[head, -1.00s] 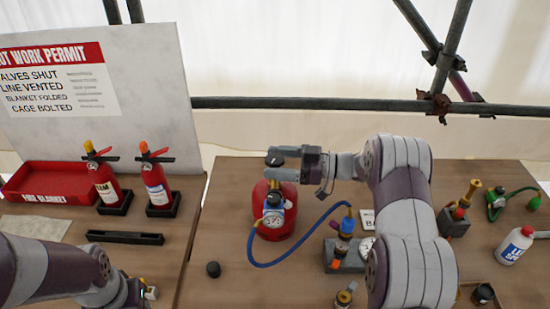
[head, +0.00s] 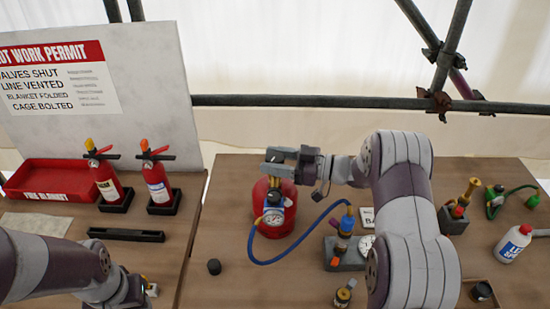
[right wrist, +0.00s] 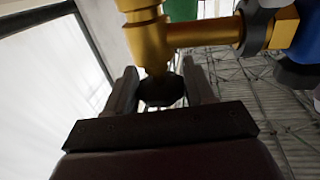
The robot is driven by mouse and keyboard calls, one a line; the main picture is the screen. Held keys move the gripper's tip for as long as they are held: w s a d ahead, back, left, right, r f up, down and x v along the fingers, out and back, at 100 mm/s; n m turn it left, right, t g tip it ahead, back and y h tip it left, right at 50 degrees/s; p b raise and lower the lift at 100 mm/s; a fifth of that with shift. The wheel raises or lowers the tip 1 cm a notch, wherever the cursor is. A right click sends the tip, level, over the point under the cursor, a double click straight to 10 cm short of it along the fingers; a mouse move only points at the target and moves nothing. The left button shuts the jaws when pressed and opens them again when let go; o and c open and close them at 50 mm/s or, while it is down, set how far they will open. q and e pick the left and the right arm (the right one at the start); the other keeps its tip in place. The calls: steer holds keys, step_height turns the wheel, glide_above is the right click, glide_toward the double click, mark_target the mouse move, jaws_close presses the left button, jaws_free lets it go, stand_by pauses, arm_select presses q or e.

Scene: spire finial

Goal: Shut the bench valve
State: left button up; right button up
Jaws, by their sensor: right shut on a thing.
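A red gas cylinder (head: 272,215) stands upright on the bench, with a gauge (head: 273,217) and a blue hose (head: 290,258) at its top. My right gripper (head: 277,162) is at the top of the cylinder. In the right wrist view its two fingers (right wrist: 161,84) sit on either side of a black knob (right wrist: 162,93) on a brass valve body (right wrist: 150,40), and are shut on it. The knob is mostly hidden by the fingers in the head view. My left gripper (head: 137,291) is low at the left, away from the cylinder; its fingers are not clear.
A grey block with fittings and a gauge (head: 345,254) stands right of the cylinder, near my right forearm. A black cap (head: 214,267) lies in front. Two extinguishers (head: 157,180), a red tray (head: 60,180) and a permit board (head: 150,75) are at the left.

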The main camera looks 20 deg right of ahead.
steer(key=m+t+h, duration=0.2)
steer(key=m+t, duration=0.1)
steer(key=shift+t+h+p, duration=0.3)
steer(key=shift+t+p, duration=0.1)
steer(key=shift+m+t+h, duration=1.5)
steer(key=shift+h, duration=0.6)
steer(key=o, duration=0.9)
steer(key=shift+o, duration=0.2)
steer(key=b+v, duration=0.2)
steer(key=v, duration=1)
steer(key=shift+s+f, duration=0.2)
steer(key=shift+s, duration=0.2)
